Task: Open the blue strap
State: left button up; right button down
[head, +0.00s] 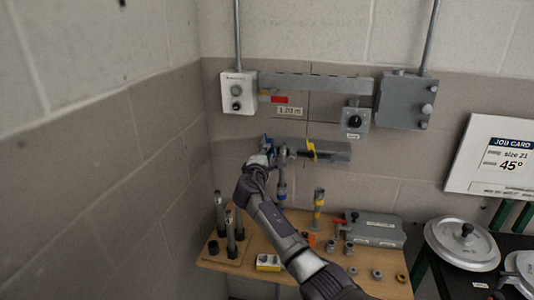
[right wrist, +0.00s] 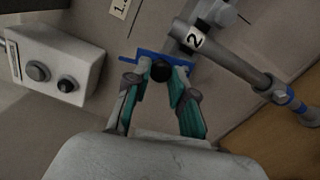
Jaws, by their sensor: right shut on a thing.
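The blue strap (right wrist: 150,54) is across a grey pipe fitting in the right wrist view, with a round black knob (right wrist: 161,71) at its near side. My right gripper (right wrist: 158,78) has its two teal-padded fingers on either side of the knob and is shut on it. In the head view my right gripper (head: 264,156) reaches up to the wall at the blue strap (head: 268,146), and hides part of it. A vertical pipe marked 2 (right wrist: 194,39) is beside the strap. My left gripper is not in view.
A yellow strap (head: 311,150) sits to the right on the grey wall bracket (head: 335,151). A white button box (head: 239,92) and a grey box (head: 405,101) hang above. The wooden bench (head: 262,249) below holds upright rods, fittings and a grey case (head: 374,228).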

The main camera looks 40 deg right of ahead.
jog(key=shift+r, duration=0.15)
jog(key=c, duration=1)
grip_release()
jog(key=v, duration=1.2)
jog(key=shift+d, duration=0.1)
